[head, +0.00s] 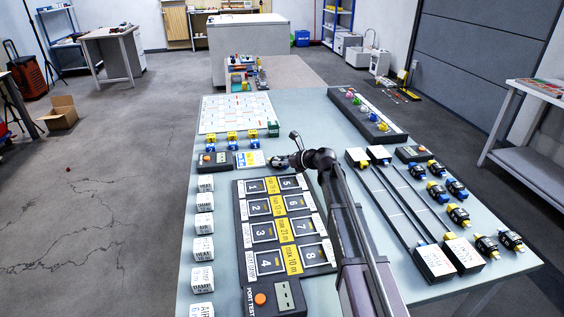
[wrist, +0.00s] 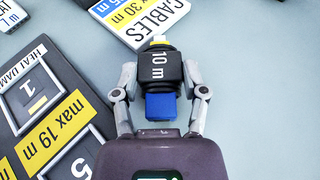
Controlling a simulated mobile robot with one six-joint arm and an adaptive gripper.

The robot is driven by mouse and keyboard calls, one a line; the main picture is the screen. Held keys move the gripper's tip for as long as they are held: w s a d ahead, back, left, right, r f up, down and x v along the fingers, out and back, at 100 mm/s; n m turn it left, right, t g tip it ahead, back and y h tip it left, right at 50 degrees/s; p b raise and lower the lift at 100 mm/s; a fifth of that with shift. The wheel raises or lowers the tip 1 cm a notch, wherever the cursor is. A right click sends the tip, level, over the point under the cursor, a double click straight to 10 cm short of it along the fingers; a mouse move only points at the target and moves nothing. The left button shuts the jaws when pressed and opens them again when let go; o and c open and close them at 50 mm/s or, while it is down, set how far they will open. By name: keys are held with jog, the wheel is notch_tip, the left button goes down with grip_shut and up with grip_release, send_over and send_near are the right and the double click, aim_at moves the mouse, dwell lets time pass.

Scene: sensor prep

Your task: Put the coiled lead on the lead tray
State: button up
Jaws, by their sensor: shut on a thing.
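The coiled lead (wrist: 157,72) is a black block marked 10 m, with a blue plug towards me and a yellow and white end away from me. My gripper (wrist: 161,78) is shut on it, one finger on each side. In the head view my gripper (head: 287,152) is over the table, just right of the cables card (head: 250,159); the lead is hard to make out there. A dark numbered board (head: 240,230) with yellow max-length labels lies nearer me, left in the wrist view. I cannot tell for sure which item is the lead tray.
Several black leads with yellow or blue ends (head: 457,215) lie at the right. White labelled cubes (head: 204,224) line the left edge. A dark rack with coloured knobs (head: 368,117) stands at the back. Bare table (head: 300,110) shows beyond my gripper.

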jog(key=shift+f, duration=0.1)
jog(key=o, duration=1.2)
jog(key=shift+r, duration=0.25)
jog(key=p+v, duration=0.4)
jog(key=v, duration=0.8)
jog(key=shift+f+p, duration=0.15)
jog(key=shift+p, duration=0.2)
